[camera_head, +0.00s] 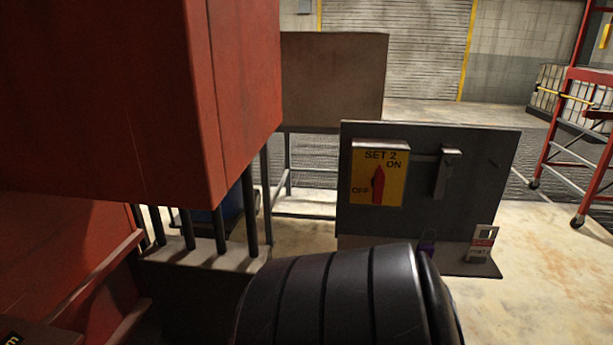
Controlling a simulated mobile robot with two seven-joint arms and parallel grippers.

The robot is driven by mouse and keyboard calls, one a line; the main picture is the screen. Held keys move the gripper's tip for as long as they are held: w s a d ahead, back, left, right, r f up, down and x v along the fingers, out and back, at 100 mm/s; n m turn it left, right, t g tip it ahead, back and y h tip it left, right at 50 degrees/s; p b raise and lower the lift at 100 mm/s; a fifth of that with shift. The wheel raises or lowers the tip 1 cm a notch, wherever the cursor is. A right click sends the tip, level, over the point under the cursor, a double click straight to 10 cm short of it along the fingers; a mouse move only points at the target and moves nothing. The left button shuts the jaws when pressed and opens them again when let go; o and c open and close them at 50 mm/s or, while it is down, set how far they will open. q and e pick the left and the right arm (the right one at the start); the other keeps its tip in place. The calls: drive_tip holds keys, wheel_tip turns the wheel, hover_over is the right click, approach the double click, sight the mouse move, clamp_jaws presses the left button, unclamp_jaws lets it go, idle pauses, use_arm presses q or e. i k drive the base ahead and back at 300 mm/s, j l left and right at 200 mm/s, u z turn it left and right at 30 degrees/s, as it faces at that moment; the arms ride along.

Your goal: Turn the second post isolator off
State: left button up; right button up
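The isolator (379,176) is a yellow plate marked SET 2, mounted on the left part of a grey upright panel. Its red handle (378,185) stands about upright. ON is printed at the plate's upper right and OFF at its lower left. Neither of my grippers shows. A dark, ribbed, rounded shape that looks like part of my arm fills the bottom middle, below and in front of the panel.
The grey panel (480,160) carries a metal bracket (445,173). On its bottom ledge are a small purple item (428,241), partly hidden, and a labelled tag (482,243). A large red machine housing (150,90) blocks the left. Open floor (550,270) lies to the right, before a red wheeled frame (583,130).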

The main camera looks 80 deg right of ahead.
sight(377, 181)
drive_tip(key=z, duration=0.5)
drive_tip(key=l+z, duration=0.15)
drive_tip(key=z, duration=0.3)
drive_tip(key=l+z, duration=0.1)
drive_tip(key=z, duration=0.4)
drive_tip(key=l+z, duration=0.15)
drive_tip(key=z, duration=0.8)
drive_tip(key=l+z, duration=0.15)
drive_tip(key=z, duration=0.35)
